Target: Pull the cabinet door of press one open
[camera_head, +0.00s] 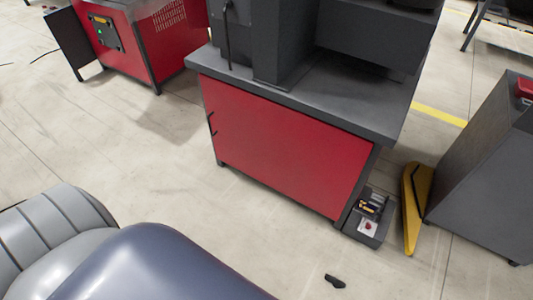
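A machine stands at the centre, a dark grey press body and worktop (320,98) on a cabinet. The cabinet's front is a large flat red door panel (285,145) that looks shut, flush in its dark frame. Small dark fittings (212,124) show at its left edge; I cannot tell whether they are hinges or a handle. No label shows which press this is. Neither of my grippers is in view.
A small grey bin (369,228) with tools stands at the cabinet's right corner. Beside it are a yellow wedge-shaped part (411,210) and a dark grey cabinet (485,175). A small black object (335,281) lies on the floor. Floor before the door is mostly clear. Another red machine (140,40) stands back left.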

